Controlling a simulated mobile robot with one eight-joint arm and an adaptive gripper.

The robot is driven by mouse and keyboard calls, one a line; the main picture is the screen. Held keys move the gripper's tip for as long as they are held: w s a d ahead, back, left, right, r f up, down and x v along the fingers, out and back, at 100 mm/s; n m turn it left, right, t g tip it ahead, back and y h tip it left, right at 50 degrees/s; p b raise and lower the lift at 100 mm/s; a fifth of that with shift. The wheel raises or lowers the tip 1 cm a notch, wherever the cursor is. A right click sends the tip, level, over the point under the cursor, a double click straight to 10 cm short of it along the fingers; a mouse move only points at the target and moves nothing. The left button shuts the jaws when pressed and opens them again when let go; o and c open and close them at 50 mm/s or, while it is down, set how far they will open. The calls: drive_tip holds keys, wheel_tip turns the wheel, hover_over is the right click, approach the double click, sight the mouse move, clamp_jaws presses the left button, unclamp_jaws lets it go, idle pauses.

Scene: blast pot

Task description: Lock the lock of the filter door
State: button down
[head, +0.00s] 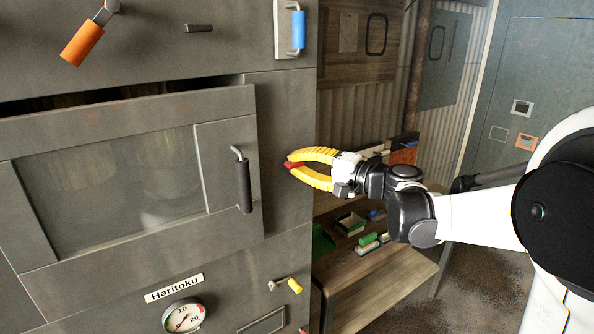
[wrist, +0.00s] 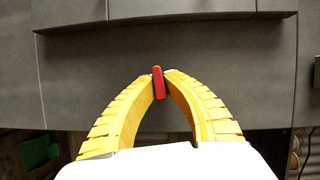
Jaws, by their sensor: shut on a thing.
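My gripper (head: 290,164) has yellow fingers and is shut on a small red piece (head: 294,166) at the grey cabinet's right edge. In the wrist view, the red piece (wrist: 158,83) stands upright between the fingertips of my gripper (wrist: 159,77), in front of a grey panel. It looks like a lock lever, but the fingers hide part of it and I cannot tell how it is mounted. A grey door with a window (head: 115,180) and a black handle (head: 243,182) is left of my gripper. A dark gap shows along its top. No label names the filter door.
An orange handle (head: 82,42) and a blue handle (head: 298,30) are above. A yellow-tipped lever (head: 294,285), a Haritoku label (head: 174,288) and a gauge (head: 184,317) are below. A wooden bench (head: 375,285) with small items stands below my gripper.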

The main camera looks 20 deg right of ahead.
drive_tip(key=shift+m+b, duration=0.35)
drive_tip(key=shift+m, duration=0.55)
drive_tip(key=c, duration=1.4)
unclamp_jaws()
drive_tip(key=shift+c, duration=0.2)
drive_tip(key=v, duration=1.2)
drive_tip(key=shift+f, duration=0.3)
drive_tip(key=shift+y, duration=0.3)
